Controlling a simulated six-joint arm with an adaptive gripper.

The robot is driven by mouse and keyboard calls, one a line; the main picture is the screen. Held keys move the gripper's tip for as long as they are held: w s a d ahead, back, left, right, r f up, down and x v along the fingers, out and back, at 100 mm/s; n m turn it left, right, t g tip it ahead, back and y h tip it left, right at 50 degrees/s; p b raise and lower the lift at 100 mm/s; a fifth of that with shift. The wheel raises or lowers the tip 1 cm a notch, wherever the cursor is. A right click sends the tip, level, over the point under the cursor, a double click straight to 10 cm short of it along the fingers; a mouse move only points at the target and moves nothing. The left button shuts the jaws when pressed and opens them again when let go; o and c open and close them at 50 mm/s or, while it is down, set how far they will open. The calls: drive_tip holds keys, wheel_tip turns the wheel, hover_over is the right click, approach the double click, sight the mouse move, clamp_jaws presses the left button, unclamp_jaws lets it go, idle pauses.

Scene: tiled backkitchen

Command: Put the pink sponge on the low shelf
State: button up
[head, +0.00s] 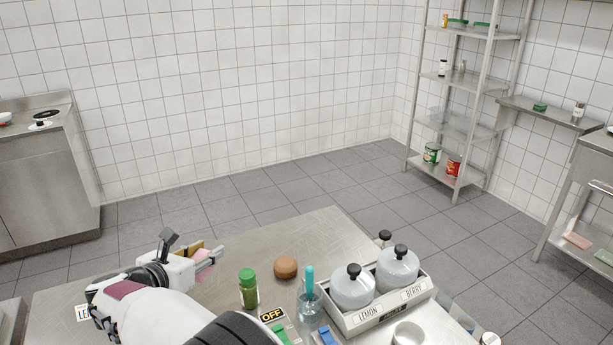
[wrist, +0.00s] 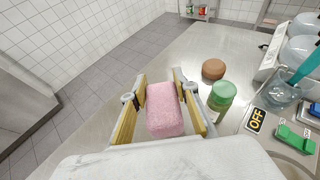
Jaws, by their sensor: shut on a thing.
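The pink sponge (wrist: 165,110) is between the two fingers of my gripper (wrist: 160,84) in the wrist view, held lengthwise. In the head view my gripper (head: 208,256) is at the left part of the steel table, with a bit of the pink sponge (head: 202,254) showing; most of it is hidden by the gripper. At the right, a steel table has a low shelf (head: 556,238) carrying a pink block and a green one. A tall rack also has a low bottom shelf (head: 424,166) with a green can and a red can.
On the steel table (head: 318,225) stand a green-capped jar (head: 249,287), a brown round thing (head: 286,267), a glass with a teal tool (head: 309,300) and a labelled tray with two lidded jars (head: 366,322). A small wall shelf (head: 555,114) is at right. Floor between table and rack is clear.

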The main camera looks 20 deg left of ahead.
drive_tip(key=shift+r, duration=0.15)
drive_tip(key=shift+w+d+r, duration=0.25)
drive_tip(key=shift+w+r, duration=0.05)
drive_tip(key=shift+r, duration=0.25)
drive_tip(key=w+d+r+n+g+y, duration=0.1)
drive_tip(key=d+r+n+y, duration=0.15)
drive_tip(key=d+r, duration=0.4)
drive_tip(key=d+r+n+y, duration=0.2)
drive_tip(key=d+r+y, duration=0.15)
drive_tip(key=r, duration=0.55)
drive_tip(key=s+d+f+n+g+y, duration=0.1)
drive_tip(key=s+d+f, duration=0.2)
drive_tip(key=s+d, duration=0.3)
drive_tip(key=s+d+f+n+g+y, duration=0.1)
drive_tip(key=s+d+f+n, duration=0.1)
drive_tip(key=s+d, duration=0.5)
drive_tip(key=d+f, duration=0.1)
drive_tip(key=d, duration=0.2)
drive_tip(key=shift+s+y, duration=0.25)
drive_tip(key=shift+y, duration=0.05)
drive_tip(key=shift+n, duration=0.35)
idle(1.2)
